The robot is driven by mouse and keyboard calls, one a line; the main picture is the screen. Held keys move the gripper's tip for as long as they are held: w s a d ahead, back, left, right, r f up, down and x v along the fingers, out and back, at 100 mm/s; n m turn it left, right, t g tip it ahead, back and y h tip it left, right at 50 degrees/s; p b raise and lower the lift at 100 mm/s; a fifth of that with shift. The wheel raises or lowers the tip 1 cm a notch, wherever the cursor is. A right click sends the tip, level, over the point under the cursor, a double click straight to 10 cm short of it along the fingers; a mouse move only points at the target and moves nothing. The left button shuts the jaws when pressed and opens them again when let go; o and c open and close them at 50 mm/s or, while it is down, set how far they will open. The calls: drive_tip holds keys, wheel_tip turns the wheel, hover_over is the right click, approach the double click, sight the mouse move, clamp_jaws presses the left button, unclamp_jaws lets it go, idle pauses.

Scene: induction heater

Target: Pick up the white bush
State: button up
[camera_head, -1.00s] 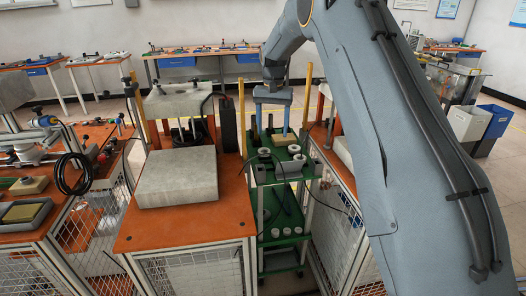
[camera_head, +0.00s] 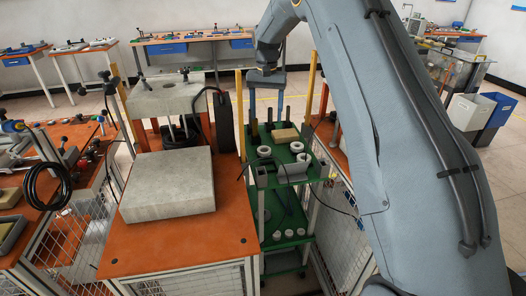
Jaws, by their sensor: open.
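The white bush is probably among the pale ring-shaped parts on the upper shelf of a green cart: one ring (camera_head: 264,152) at left, another ring (camera_head: 297,147) at right and a third ring (camera_head: 303,158) just in front of it. Which one is meant I cannot tell. Several small white pieces (camera_head: 289,233) stand on the shelf below. My gripper (camera_head: 266,119) points down over the back of the cart's upper shelf, beyond the rings. Its two blue-grey fingers are apart with nothing between them.
A tan block (camera_head: 284,136) and a grey box-like part (camera_head: 293,172) share the upper shelf. The heater machine (camera_head: 168,98) and a grey slab (camera_head: 168,184) stand on the orange table (camera_head: 185,247) at left. Yellow posts (camera_head: 311,85) flank the cart.

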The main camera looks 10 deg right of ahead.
drive_tip(key=shift+w+a+f+b, duration=0.1)
drive_tip(key=shift+w+f+b, duration=0.75)
drive_tip(key=shift+f, duration=2)
drive_tip(key=shift+w+f+b, duration=0.2)
drive_tip(key=shift+f+b, duration=1.25)
drive_tip(key=shift+f, duration=1.45)
drive_tip(key=shift+w+a+f+b, duration=0.1)
drive_tip(key=shift+w+f+b, duration=0.75)
drive_tip(key=shift+f, duration=2)
drive_tip(key=shift+s+b, duration=0.3)
drive_tip(key=c, duration=1.2)
wheel_tip(320, 180, up, 18)
drive_tip(key=shift+f+p, duration=0.2)
drive_tip(key=shift+p, duration=0.55)
drive_tip(key=shift+c, duration=0.2)
